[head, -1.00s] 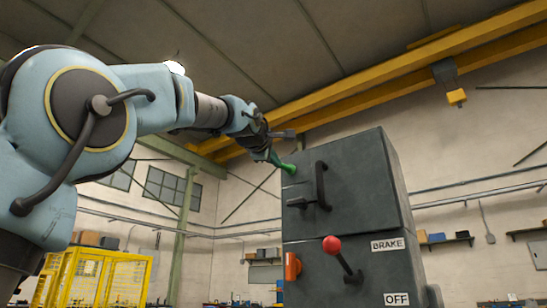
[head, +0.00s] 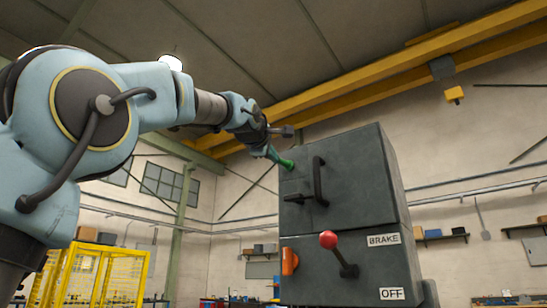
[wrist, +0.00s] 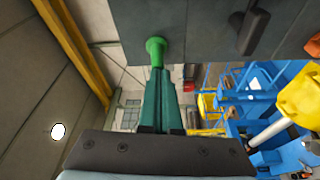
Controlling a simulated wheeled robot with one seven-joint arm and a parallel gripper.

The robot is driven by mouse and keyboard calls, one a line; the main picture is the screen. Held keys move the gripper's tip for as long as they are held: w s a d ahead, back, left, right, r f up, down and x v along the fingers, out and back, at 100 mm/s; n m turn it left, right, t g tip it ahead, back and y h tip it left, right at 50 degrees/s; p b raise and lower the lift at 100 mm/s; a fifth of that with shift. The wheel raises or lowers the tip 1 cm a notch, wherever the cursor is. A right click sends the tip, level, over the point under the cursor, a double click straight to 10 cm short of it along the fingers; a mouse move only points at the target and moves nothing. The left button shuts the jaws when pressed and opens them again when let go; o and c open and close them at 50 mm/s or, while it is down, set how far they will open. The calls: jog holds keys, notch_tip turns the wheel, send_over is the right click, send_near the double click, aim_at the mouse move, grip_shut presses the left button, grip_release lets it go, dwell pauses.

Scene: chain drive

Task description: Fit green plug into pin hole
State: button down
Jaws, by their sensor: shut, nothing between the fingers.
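The green plug (head: 286,163) shows at the upper left of the dark grey cabinet's front face, at the tips of my gripper (head: 273,153). In the wrist view the plug's round bright green end (wrist: 156,45) overlaps the cabinet face, just beyond the teal fingers of my gripper (wrist: 158,85). The fingers are together with nothing visibly between them. They point at the plug; I cannot tell whether they touch it. The pin hole is not visible, and I cannot tell how deep the plug sits.
The cabinet (head: 335,215) carries a black handle (head: 318,182) right of the plug, a red-knobbed lever (head: 329,240) below, and an orange part (head: 289,261). A yellow cage (head: 88,275) stands lower left. A yellow beam (head: 400,75) crosses overhead.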

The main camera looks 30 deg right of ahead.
jog(key=b+v, duration=0.6)
jog(key=v, duration=0.7)
jog(key=shift+w+a, duration=0.15)
jog(key=shift+a, duration=0.25)
jog(key=shift+r, duration=0.1)
